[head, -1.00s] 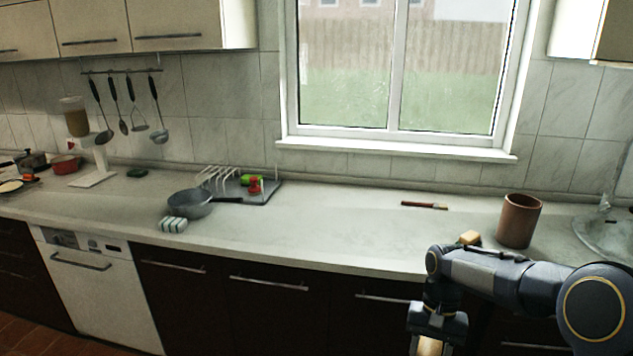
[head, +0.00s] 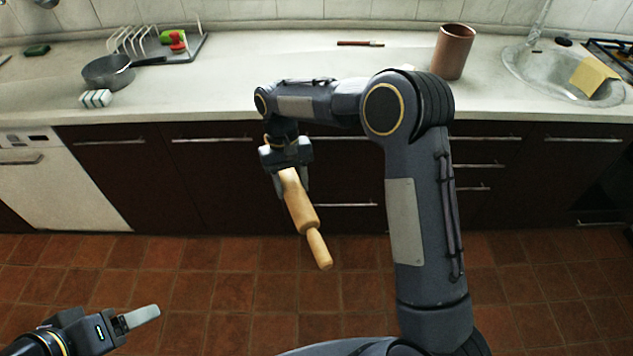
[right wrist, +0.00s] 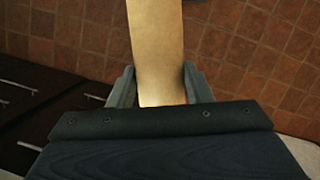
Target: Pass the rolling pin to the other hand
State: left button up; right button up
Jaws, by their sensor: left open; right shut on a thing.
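The wooden rolling pin (head: 300,205) hangs tilted in front of the counter, over the floor. My right gripper (head: 289,172) is shut on its upper end, and the lower handle points down and to the right, free. In the right wrist view the pin (right wrist: 157,45) runs up between the two fingers of the right gripper (right wrist: 160,88). My left gripper (head: 140,318) is at the lower left of the head view, open and empty, well apart from the pin and lower in the picture.
The counter (head: 250,90) edge and dark cabinets stand behind the pin. The space between my grippers is clear.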

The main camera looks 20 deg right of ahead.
pick_arm(q)
jog(key=w+d+n+g+h, duration=0.1)
jog(key=w+d+n+h, duration=0.55)
jog(key=n, duration=1.05)
jog(key=w+d+f+n+t, duration=0.1)
jog(key=w+f+n, duration=0.3)
jog(key=w+n, duration=0.5)
jog(key=w+f+n+t, duration=0.1)
jog(key=w+f+n, duration=0.4)
jog(key=n, duration=0.7)
jog(key=x, duration=1.1)
jog(key=shift+d+r, duration=0.2)
jog(key=shift+r, duration=0.15)
pick_arm(e)
jog(key=w+a+f, duration=0.2)
jog(key=a, duration=1.4)
jog(key=shift+f+n, duration=0.2)
jog(key=shift+n, duration=0.1)
jog(key=shift+w, duration=0.1)
